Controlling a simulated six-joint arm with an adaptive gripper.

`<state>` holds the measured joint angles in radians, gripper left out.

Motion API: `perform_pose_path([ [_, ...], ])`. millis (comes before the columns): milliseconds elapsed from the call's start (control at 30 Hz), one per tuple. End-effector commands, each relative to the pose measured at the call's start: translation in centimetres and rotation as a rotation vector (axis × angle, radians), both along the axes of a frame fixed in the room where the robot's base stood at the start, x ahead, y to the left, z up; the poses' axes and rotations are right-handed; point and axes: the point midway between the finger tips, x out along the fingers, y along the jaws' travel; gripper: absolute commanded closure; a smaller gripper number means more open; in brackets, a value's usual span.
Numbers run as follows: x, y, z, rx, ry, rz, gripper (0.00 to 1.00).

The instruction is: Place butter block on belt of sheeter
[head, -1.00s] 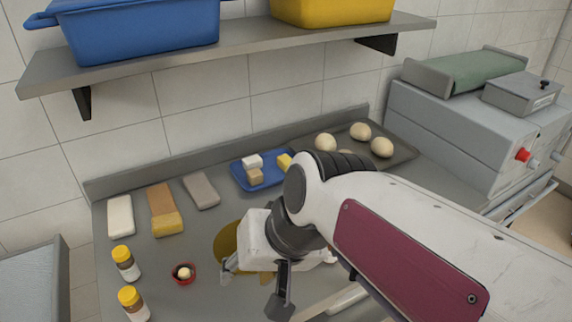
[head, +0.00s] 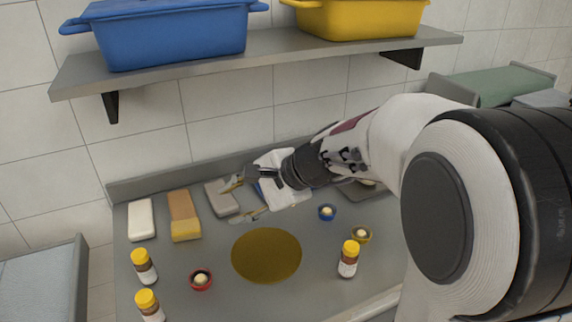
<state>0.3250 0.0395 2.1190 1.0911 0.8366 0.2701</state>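My gripper (head: 242,201) points left above the back of the grey counter. Its fingers are apart, with nothing visible between them. The blue tray (head: 261,190) is almost wholly hidden behind my gripper. The small blocks on it, a yellow one that looks like butter among them, showed earlier and are hidden now. A green belt-like surface (head: 490,85) between grey end plates is at the upper right, partly cut off by my arm. A grey-blue surface with a raised side (head: 40,282) is at the lower left. I cannot tell which of these is the sheeter's belt.
A dark yellow disc (head: 266,255) lies mid-counter. A shelf (head: 270,60) with blue (head: 175,35) and yellow (head: 360,18) tubs hangs above. My arm covers the right.

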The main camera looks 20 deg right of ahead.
Motion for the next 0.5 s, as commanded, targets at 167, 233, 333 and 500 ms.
perform_pose_path([
  [167,4.0,-2.6,-1.0,0.140,0.029,-0.149,0.62],
  [233,5.5,-3.8,-1.4,0.194,0.040,-0.210,0.62],
  [333,7.5,-5.6,-2.2,0.270,0.052,-0.294,0.62],
  [500,10.7,-9.1,-3.7,0.398,0.071,-0.442,0.62],
])
